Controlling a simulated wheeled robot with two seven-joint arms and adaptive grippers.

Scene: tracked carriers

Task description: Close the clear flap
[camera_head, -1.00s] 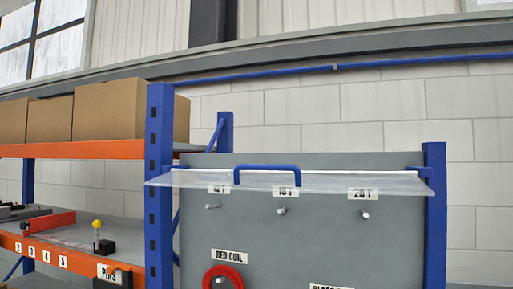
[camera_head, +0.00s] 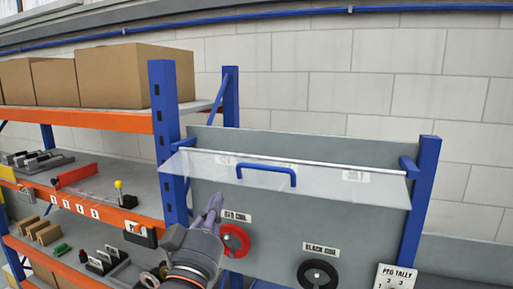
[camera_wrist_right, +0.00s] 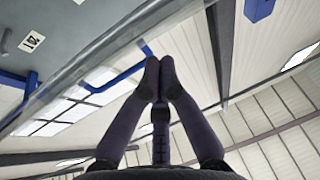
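The clear flap (camera_head: 330,182) is a see-through sheet hinged along the top of a grey board. It stands raised, sticking out from the board. A blue handle (camera_head: 267,168) sits on it and also shows in the wrist view (camera_wrist_right: 112,82). My right gripper (camera_head: 217,197) is below and left of the handle, in front of the board, with its fingers pointing up. In the wrist view its fingertips (camera_wrist_right: 158,75) meet with nothing between them; contact with the flap cannot be told. My left gripper is out of view.
A red coil (camera_head: 235,241) and a black coil (camera_head: 318,274) hang on the board. Blue posts (camera_head: 424,200) flank it. An orange-edged shelf (camera_head: 100,112) with cardboard boxes (camera_head: 108,78) stands at left. The space right of my gripper is clear.

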